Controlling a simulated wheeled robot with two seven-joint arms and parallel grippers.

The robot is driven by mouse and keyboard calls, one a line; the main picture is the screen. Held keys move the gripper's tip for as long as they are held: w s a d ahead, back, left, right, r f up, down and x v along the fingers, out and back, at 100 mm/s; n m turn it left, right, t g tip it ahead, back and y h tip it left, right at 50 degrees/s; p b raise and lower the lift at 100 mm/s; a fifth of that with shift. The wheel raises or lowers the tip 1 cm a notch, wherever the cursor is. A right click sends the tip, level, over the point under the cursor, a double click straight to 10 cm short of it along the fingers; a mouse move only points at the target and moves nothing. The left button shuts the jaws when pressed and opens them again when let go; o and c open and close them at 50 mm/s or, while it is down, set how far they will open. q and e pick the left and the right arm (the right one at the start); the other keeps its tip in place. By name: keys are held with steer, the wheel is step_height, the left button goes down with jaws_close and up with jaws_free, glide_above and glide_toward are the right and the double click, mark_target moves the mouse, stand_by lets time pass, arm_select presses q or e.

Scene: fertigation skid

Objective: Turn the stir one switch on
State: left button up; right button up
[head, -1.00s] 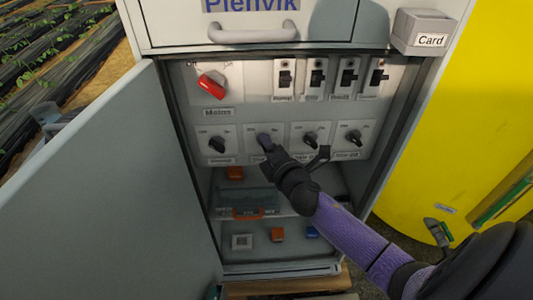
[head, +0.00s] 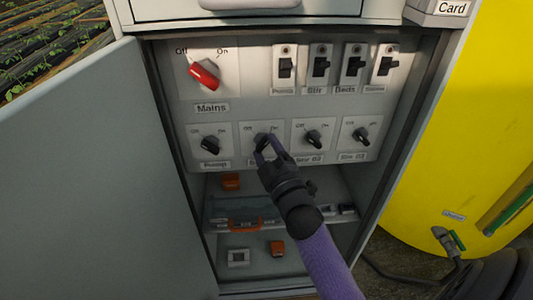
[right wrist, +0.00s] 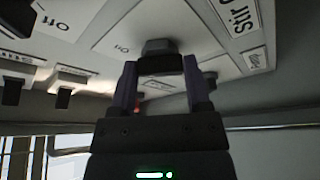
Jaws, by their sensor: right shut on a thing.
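The lower row of the panel holds rotary switches with dark knobs. My right gripper (head: 264,142) is at the second knob from the left (head: 263,137), and its arm hides most of that switch's label. In the right wrist view, the two fingers of the right gripper (right wrist: 160,72) are shut on the dark knob (right wrist: 158,47). A label starting "Stir" (right wrist: 243,15) is cut off by the frame edge. My left gripper is in neither view.
The red Mains switch (head: 204,74) is above left, with several black breakers (head: 321,66) beside it. The Pump knob (head: 210,145) is left of my gripper; two more knobs (head: 313,138) are right. The open cabinet door (head: 80,180) fills the left. A yellow tank (head: 450,130) stands right.

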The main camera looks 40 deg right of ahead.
steer(key=shift+f+m+h+b, duration=0.2)
steer(key=shift+m+h+b, duration=0.15)
steer(key=shift+m, duration=1.05)
steer(key=o, duration=1.3)
steer(key=shift+r, duration=0.1)
